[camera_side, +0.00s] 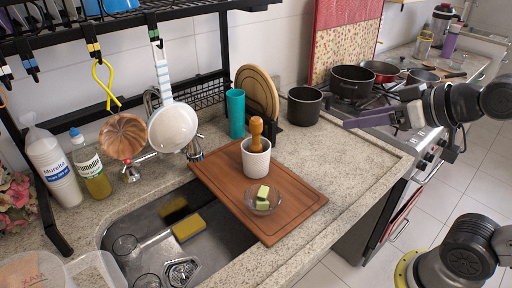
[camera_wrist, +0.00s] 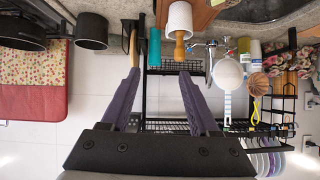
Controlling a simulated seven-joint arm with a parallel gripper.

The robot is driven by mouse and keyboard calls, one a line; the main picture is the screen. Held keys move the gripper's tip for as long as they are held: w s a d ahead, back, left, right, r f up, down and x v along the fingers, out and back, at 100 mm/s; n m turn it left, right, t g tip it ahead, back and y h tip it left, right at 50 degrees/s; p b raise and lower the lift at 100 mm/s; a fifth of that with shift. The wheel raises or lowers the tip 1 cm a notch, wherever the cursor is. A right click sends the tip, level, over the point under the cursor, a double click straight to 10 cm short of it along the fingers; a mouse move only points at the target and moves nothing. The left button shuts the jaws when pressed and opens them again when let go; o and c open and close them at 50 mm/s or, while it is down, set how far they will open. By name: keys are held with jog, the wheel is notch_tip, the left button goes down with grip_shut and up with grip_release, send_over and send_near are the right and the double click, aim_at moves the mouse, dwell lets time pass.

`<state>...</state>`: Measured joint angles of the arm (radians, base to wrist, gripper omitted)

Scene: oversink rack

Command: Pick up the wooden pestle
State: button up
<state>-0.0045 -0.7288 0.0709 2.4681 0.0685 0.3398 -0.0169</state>
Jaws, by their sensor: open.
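The wooden pestle (camera_side: 256,132) stands upright in a white mortar (camera_side: 255,162), its rounded handle sticking out of the top. The mortar sits on a brown cutting board (camera_side: 290,207) over the sink edge. My gripper (camera_side: 348,122) is open and empty, off to the right of the pestle and well apart from it, near the stove. The wrist view is upside down. There the pestle (camera_wrist: 180,44) and mortar (camera_wrist: 180,16) show beyond my two purple fingers (camera_wrist: 159,72), slightly right of the gap's middle. The pestle's lower end is hidden inside the mortar.
A glass bowl (camera_side: 263,203) with green pieces stands in front of the mortar. A teal cup (camera_side: 236,113) and round wooden boards (camera_side: 258,90) stand behind it. A black pot (camera_side: 305,106) stands right of them. A white strainer (camera_side: 173,128) hangs from the rack at left.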

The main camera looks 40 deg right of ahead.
aim_at(256, 146)
jog(key=w+a+r+m+t+h, duration=0.1)
jog(key=w+r+m+t, duration=0.15)
jog(key=w+t, duration=0.75)
jog(key=w+a+f+n+g, duration=0.1)
jog(key=w+a+f+g, duration=0.1)
jog(key=f, duration=0.6)
jog(key=w+a+f+n+g, duration=0.1)
jog(key=a+f+n, duration=0.15)
jog(key=f, duration=0.45)
jog(key=shift+m+y, duration=0.3)
jog(key=shift+w+a+f, duration=0.1)
jog(key=shift+w+a, duration=0.15)
jog(key=shift+w, duration=2.1)
jog(key=shift+w+a+r, duration=0.1)
jog(key=shift+w+a, duration=0.1)
jog(key=shift+w, duration=2.15)
jog(key=shift+w+a+f, duration=0.1)
jog(key=shift+w+a, duration=0.15)
jog(key=shift+w, duration=2.1)
grip_shut()
